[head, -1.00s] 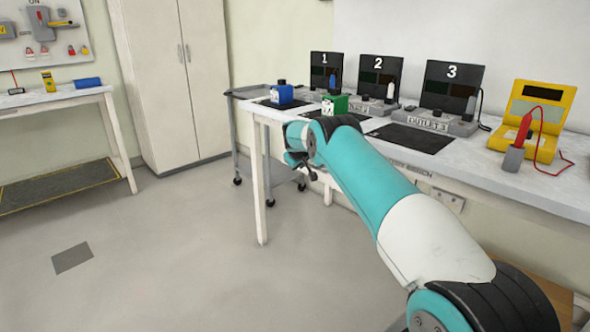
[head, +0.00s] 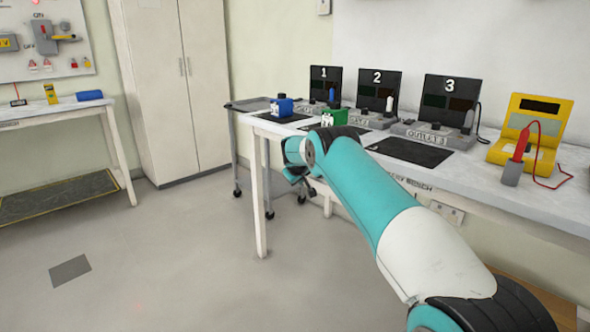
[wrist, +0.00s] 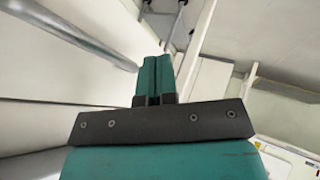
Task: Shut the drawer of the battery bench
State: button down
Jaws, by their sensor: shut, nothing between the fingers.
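The battery bench (head: 471,184) is the long white table along the right wall in the head view. Part of its name shows on its front edge. My arm covers much of the bench front, and I cannot make out the drawer or how far out it is. My gripper (wrist: 158,76) shows in the wrist view with its two teal fingers together and nothing between them. It is low by the bench, with pale panels to its left and a white leg (wrist: 199,38) beyond it. In the head view the gripper is mostly hidden behind my wrist.
On the bench stand a blue battery (head: 282,106), a green battery (head: 334,117), several numbered chargers (head: 449,100) and a yellow tester (head: 532,130). A grey cart (head: 237,150) stands behind the bench's left end. The floor (head: 165,255) to the left is clear.

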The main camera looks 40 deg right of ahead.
jog(key=s+a+r+n+y, duration=0.1)
jog(key=s+a+r, duration=0.1)
jog(key=a+r, duration=0.3)
jog(key=s+a+r+y+p, duration=0.1)
jog(key=s+a+r, duration=0.25)
jog(key=a, duration=0.35)
jog(key=s+a+r+n+y, duration=0.1)
jog(key=s+a+r, duration=0.1)
jog(key=a+r, duration=0.35)
jog(key=s+a+r+n+y, duration=0.1)
jog(key=s+a+r+y, duration=0.1)
jog(key=s+a, duration=0.5)
jog(key=s+a+r+n+y, duration=0.1)
jog(key=s+a+r, duration=0.25)
jog(key=a, duration=0.55)
jog(key=s+a+r+n+g+y, duration=0.15)
jog(key=s+a, duration=0.25)
jog(key=s, duration=0.7)
jog(key=s+a+n+g+y, duration=0.15)
jog(key=s+a, duration=0.35)
jog(key=s, duration=0.5)
jog(key=s+a+r+n+g+y, duration=0.1)
jog(key=s+a+g, duration=0.25)
jog(key=s, duration=0.75)
notch_tip(320, 180, up, 17)
jog(key=p, duration=1.8)
jog(key=shift+w+a+r+t, duration=0.15)
jog(key=shift+w+a+t, duration=0.15)
jog(key=shift+a+t, duration=0.15)
